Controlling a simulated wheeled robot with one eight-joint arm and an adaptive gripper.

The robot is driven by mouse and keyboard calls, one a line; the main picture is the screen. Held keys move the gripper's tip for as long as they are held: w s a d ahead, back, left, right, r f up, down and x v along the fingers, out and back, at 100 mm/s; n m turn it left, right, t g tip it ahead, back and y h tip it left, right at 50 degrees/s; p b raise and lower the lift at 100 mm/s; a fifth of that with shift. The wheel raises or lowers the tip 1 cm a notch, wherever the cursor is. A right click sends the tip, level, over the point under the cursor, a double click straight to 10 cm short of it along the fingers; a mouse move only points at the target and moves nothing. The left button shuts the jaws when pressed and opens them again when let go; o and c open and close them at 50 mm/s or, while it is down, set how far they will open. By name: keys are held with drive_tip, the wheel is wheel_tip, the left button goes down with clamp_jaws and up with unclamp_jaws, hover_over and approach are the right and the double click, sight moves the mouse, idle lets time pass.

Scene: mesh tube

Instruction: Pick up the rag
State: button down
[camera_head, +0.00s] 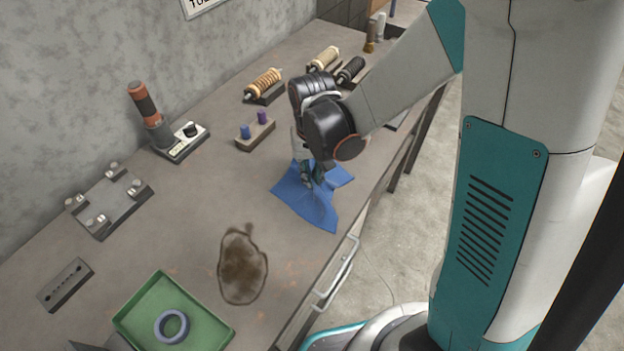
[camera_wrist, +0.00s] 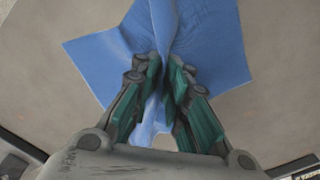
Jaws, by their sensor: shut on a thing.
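The rag is a blue cloth (camera_head: 318,207) lying on the grey workbench near its front edge. In the wrist view the rag (camera_wrist: 215,40) spreads out on both sides of my fingers, with a raised fold running between them. My gripper (camera_head: 313,180) points down at the rag. In the wrist view my gripper (camera_wrist: 166,70) has its two green fingers close together, shut on the fold. Part of the rag is hidden behind the fingers. The rag's outer parts appear to rest on the bench.
A brown stain (camera_head: 243,265) marks the bench nearer the camera. A green tray (camera_head: 205,317) holds a grey ring (camera_head: 171,326). A wooden block with blue and purple pegs (camera_head: 256,135) and several spools on stands (camera_head: 265,85) are farther back. A drawer handle (camera_head: 338,275) projects from the bench front.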

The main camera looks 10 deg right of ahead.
drive_tip(key=shift+s+f, duration=0.1)
wheel_tip(320, 180, up, 12)
drive_tip(key=p, duration=0.8)
wheel_tip(320, 180, up, 9)
drive_tip(key=p, duration=0.6)
drive_tip(key=shift+p, duration=0.4)
drive_tip(key=shift+w, duration=0.2)
